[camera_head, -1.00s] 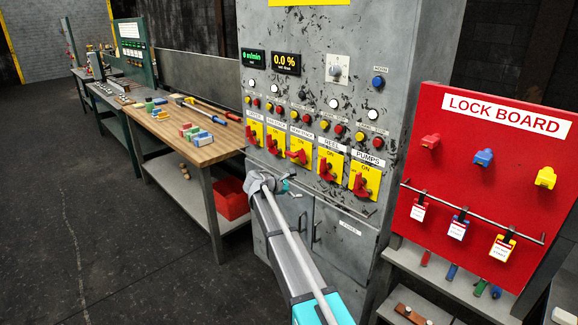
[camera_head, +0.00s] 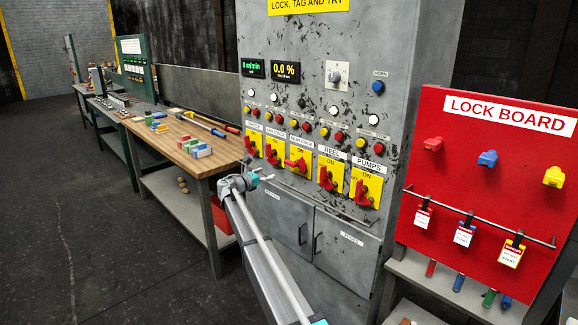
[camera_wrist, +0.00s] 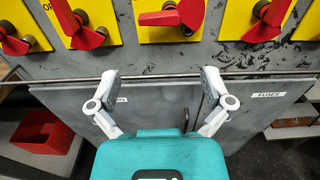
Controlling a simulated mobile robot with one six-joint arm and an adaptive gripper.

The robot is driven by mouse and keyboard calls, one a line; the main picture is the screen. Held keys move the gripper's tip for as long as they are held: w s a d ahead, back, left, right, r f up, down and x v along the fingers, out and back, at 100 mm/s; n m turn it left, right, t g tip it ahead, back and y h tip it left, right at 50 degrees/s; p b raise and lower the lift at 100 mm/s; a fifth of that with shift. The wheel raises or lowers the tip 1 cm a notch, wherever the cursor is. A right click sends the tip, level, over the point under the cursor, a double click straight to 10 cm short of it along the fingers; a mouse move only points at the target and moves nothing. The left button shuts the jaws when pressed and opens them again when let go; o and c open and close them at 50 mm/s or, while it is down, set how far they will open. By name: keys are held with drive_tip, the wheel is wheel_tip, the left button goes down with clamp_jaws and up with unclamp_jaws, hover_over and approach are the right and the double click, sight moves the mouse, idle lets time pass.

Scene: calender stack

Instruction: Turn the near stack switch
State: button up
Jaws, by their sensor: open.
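The near stack switch (camera_head: 298,165) appears to be the middle of a row of red rotary handles on yellow plates; its small label is hard to read. Its handle lies roughly sideways, unlike its tilted neighbours. In the wrist view this switch (camera_wrist: 170,18) is at the top centre, partly cut off by the frame edge. My gripper (camera_wrist: 160,82) has its two fingers wide apart with nothing between them. In the head view my gripper (camera_head: 256,180) is below and left of the switch, in front of the cabinet, apart from the handle.
The reel switch (camera_head: 327,177) and pumps switch (camera_head: 363,192) are to the right. A rail (camera_wrist: 150,80) runs below the switches. A red lock board (camera_head: 470,190) stands right. A workbench (camera_head: 185,160) with blocks stands left, with a red bin (camera_wrist: 45,130) below.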

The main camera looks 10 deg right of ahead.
sight(288, 164)
drive_tip(key=x, duration=1.3)
drive_tip(key=shift+w+d, duration=0.25)
drive_tip(key=shift+d, duration=0.05)
